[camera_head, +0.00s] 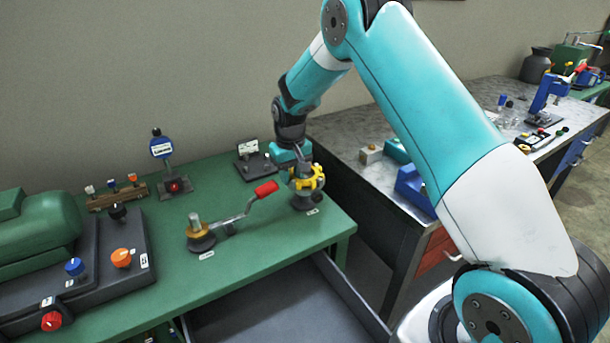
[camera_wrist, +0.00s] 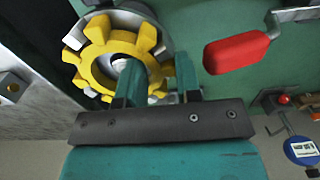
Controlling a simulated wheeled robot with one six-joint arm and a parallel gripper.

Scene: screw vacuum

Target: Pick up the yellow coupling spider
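The yellow coupling spider (camera_head: 308,178) sits on a grey metal hub on a dark round base (camera_head: 306,202) near the right end of the green bench. In the wrist view the toothed ring (camera_wrist: 101,52) shows large, with grey metal jaws between its teeth. My gripper (camera_head: 301,172) is above the spider, pointing down. In the wrist view its fingers (camera_wrist: 157,78) are apart. One finger is over the ring's centre hole and the other is just outside its right side, with part of the ring between them. I see no clear contact; the fingertips are partly hidden.
A crank with a red handle (camera_head: 267,188) lies close to the left of the spider; its handle (camera_wrist: 236,52) shows in the wrist view. A small gauge stand (camera_head: 254,162) stands behind. The green bench (camera_head: 260,250) is clear in front. A grey-topped bench (camera_head: 340,130) stands right.

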